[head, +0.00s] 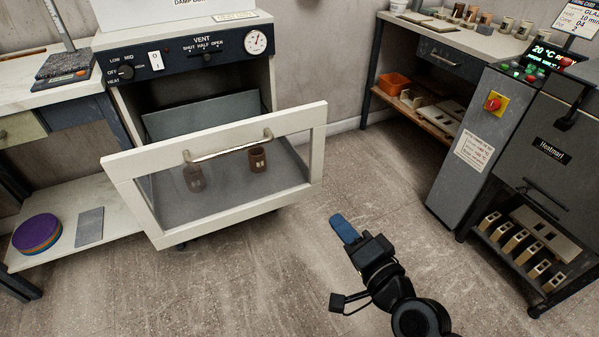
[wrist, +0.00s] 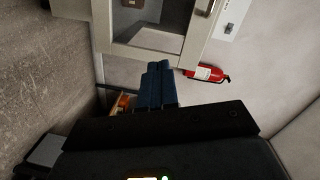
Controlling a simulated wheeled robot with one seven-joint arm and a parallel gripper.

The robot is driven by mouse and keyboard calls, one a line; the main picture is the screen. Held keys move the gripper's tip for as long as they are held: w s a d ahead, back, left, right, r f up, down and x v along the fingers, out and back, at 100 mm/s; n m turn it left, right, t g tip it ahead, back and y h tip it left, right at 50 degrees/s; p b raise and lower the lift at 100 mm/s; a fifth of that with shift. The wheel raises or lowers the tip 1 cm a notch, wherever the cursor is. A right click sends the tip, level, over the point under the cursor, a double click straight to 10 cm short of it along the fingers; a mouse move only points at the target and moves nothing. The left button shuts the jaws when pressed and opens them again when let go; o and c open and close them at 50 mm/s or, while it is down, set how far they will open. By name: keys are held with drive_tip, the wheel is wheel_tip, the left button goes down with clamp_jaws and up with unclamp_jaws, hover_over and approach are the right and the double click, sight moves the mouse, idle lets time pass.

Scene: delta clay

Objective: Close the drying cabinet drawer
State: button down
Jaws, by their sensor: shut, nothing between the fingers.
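The drying cabinet (head: 205,75) stands at the left in the head view, with a dark control panel on its upper front. Its drawer (head: 133,196) is pulled out, with a cream-framed glass front and a metal bar handle (head: 228,148). Brown clay cups (head: 257,160) stand inside the drawer. My gripper (head: 343,229) is shut and empty, to the right of the drawer front and apart from it. In the wrist view my gripper (wrist: 158,84) has its blue fingers together, with the drawer frame (wrist: 195,45) beyond them.
A grey kiln (head: 545,160) stands at the right, with several blocks beneath it. A workbench (head: 470,45) with pots is at the back right. A low shelf (head: 110,215) is left of the drawer. Speckled floor (head: 270,270) is free in front. A fire extinguisher (wrist: 205,73) shows in the wrist view.

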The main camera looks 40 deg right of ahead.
drive_tip(key=w+d+f+m+h+b, duration=0.1)
drive_tip(key=w+d+f+m+b, duration=0.1)
drive_tip(key=w+d+m, duration=0.45)
drive_tip(key=n+p, duration=0.2)
approach(297, 151)
drive_tip(key=shift+t, duration=0.4)
drive_tip(key=x, duration=0.6)
drive_tip(key=shift+w+d+f, duration=0.2)
drive_tip(key=shift+w+f, duration=0.1)
drive_tip(key=shift+w, duration=0.05)
